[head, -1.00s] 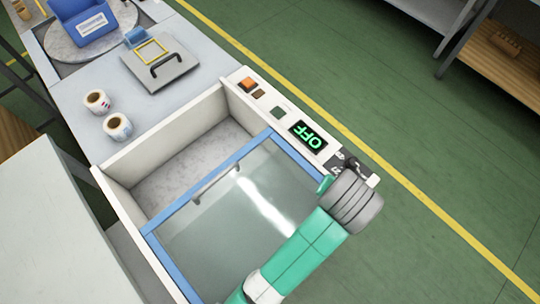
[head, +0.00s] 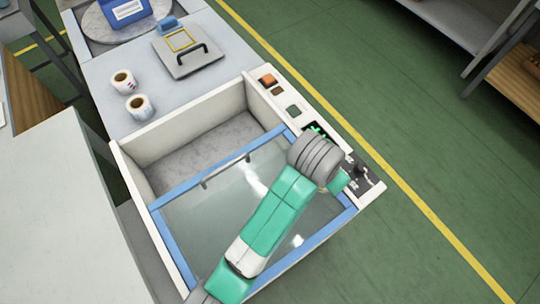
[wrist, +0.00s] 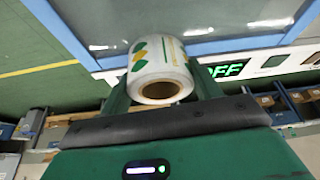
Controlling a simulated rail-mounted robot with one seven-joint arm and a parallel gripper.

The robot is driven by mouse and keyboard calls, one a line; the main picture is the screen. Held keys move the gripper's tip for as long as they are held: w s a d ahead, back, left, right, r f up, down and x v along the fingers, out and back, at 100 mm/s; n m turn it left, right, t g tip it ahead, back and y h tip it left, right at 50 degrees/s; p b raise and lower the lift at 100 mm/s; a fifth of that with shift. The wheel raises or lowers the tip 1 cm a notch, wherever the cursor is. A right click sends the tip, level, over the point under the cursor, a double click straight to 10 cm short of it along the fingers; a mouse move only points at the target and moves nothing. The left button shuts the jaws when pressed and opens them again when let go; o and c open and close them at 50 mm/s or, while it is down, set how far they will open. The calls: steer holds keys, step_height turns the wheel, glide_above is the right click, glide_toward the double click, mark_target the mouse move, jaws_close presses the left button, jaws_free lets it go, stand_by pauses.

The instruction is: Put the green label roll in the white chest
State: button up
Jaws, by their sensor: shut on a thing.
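The green label roll (wrist: 158,72), white with green and yellow marks and a brown core, sits between the fingers of my gripper (wrist: 162,85) in the wrist view. The gripper is shut on it. The white chest (head: 190,125) stands in the head view, with a blue-framed glass lid (head: 225,215) over its near part. Its far part is open and shows a grey, empty-looking floor. The lid's blue frame and glass also show behind the roll in the wrist view (wrist: 230,42). In the head view my arm hides the gripper and roll, over the chest's right side.
Two other label rolls (head: 122,82) (head: 139,107) stand on the grey counter (head: 110,58) beyond the chest. A grey plate with a black handle (head: 188,53) and a blue bin (head: 125,10) are farther back. A control panel (head: 293,111) runs along the chest's right rim.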

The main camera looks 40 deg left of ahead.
steer(key=shift+m, duration=0.4)
steer(key=a, duration=1.2)
steer(key=shift+s+a, duration=0.35)
steer(key=shift+a, duration=0.05)
steer(key=s+a+m, duration=0.1)
steer(key=s+a, duration=0.2)
steer(key=a, duration=0.8)
steer(key=s+a+f+m+h+p, duration=0.1)
steer(key=s+a+f, duration=0.2)
steer(key=s+a, duration=0.15)
steer(key=s+a+f+m, duration=0.1)
steer(key=s+a+f, duration=0.3)
steer(key=s, duration=0.2)
steer(key=shift+h, duration=0.3)
steer(key=f+b, duration=0.1)
steer(key=f, duration=0.3)
steer(key=s+f+b, duration=0.1)
steer(key=f, duration=0.2)
steer(key=s+d+f+b, duration=0.1)
steer(key=f+b, duration=0.1)
steer(key=f, duration=0.2)
steer(key=shift+s+f, duration=0.15)
steer(key=shift+f, duration=0.15)
steer(key=shift+f, duration=0.35)
steer(key=o, duration=1)
steer(key=shift+o, duration=0.2)
